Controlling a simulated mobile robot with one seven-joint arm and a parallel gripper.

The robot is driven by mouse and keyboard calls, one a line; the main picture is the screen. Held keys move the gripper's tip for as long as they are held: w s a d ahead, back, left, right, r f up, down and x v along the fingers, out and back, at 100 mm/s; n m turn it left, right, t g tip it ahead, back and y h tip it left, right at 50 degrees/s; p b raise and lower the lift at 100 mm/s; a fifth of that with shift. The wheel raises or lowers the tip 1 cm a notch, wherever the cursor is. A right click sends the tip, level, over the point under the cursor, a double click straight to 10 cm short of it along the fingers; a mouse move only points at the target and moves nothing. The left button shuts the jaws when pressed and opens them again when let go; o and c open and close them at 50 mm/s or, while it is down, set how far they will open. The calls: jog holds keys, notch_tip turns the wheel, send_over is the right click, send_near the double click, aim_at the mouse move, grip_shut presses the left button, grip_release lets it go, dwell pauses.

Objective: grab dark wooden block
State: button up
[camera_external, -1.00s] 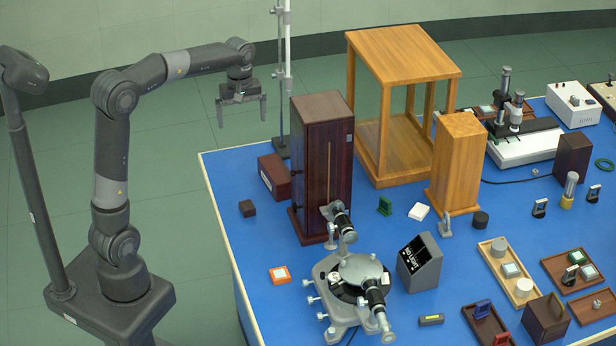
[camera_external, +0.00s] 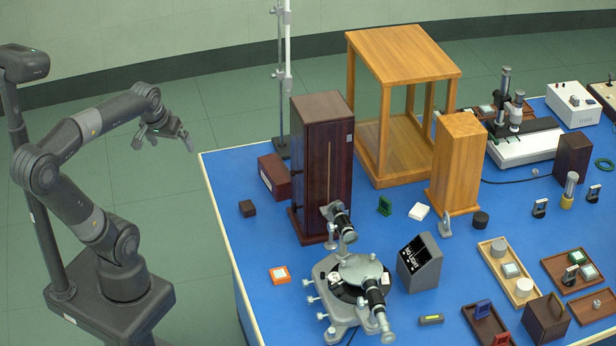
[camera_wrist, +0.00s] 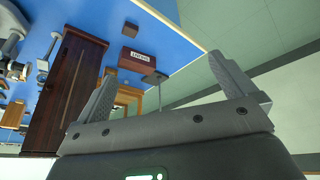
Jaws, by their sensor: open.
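The dark wooden block (camera_external: 247,208) is a small dark brown cube on the blue table, near its left edge. It lies in front of the dark red-brown box and left of the tall dark cabinet. In the wrist view a small brown block (camera_wrist: 130,29) shows above the labelled box. My gripper (camera_external: 163,143) is open and empty, off the table's left side, above the floor and well apart from the block. Its two spread fingers also show in the wrist view (camera_wrist: 170,82).
The tall dark cabinet (camera_external: 322,160) and the red-brown box (camera_external: 274,176) stand near the block. A metal stand (camera_external: 282,90) rises behind them. An orange-and-white item (camera_external: 280,275) and a spectrometer (camera_external: 350,285) lie nearer. The blue surface around the block is clear.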

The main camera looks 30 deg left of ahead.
jog(key=shift+m+t, duration=0.5)
jog(key=shift+m, duration=0.3)
jog(key=s, duration=0.1)
jog(key=s+a+f, duration=0.1)
jog(key=s+f, duration=0.1)
jog(key=shift+s+a+f, duration=0.2)
jog(key=shift+s+f, duration=0.05)
jog(key=shift+s, duration=0.1)
jog(key=c, duration=0.6)
jog(key=shift+c, duration=0.2)
jog(key=m+g, duration=0.6)
jog(key=m, duration=0.2)
send_over(247, 205)
notch_tip(247, 205, down, 18)
notch_tip(247, 205, down, 11)
jog(key=shift+r, duration=0.2)
